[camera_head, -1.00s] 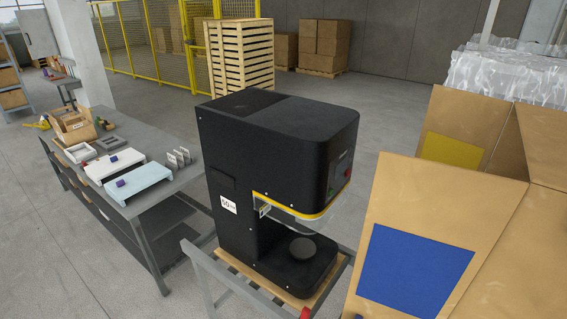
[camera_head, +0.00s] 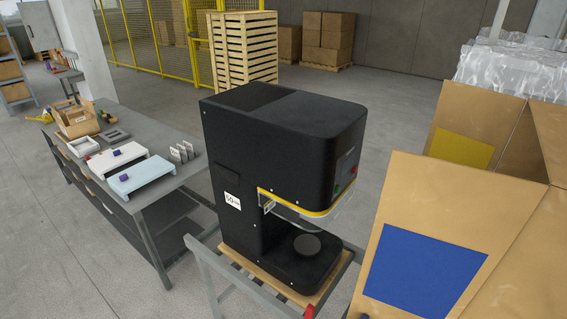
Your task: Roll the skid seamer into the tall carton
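The skid seamer (camera_head: 285,150) is a large black machine with a yellow strip under its head and a white label on its side. It stands upright on a wooden skid board (camera_head: 258,277) over a grey metal frame (camera_head: 212,280). The tall carton (camera_head: 424,217) is to its right, with its brown flaps standing up. One flap bears a blue square and another a yellow one. A gap of floor separates the seamer and the carton at the back. The carton's inside is largely hidden. Neither gripper shows in the head view.
A grey workbench (camera_head: 155,207) with trays, a wooden box (camera_head: 76,120) and small parts stands at the left. A slatted crate stack (camera_head: 243,50) and cartons on a pallet (camera_head: 328,38) stand behind. Clear plastic-wrapped goods (camera_head: 510,65) are at the back right. Open floor lies behind the seamer.

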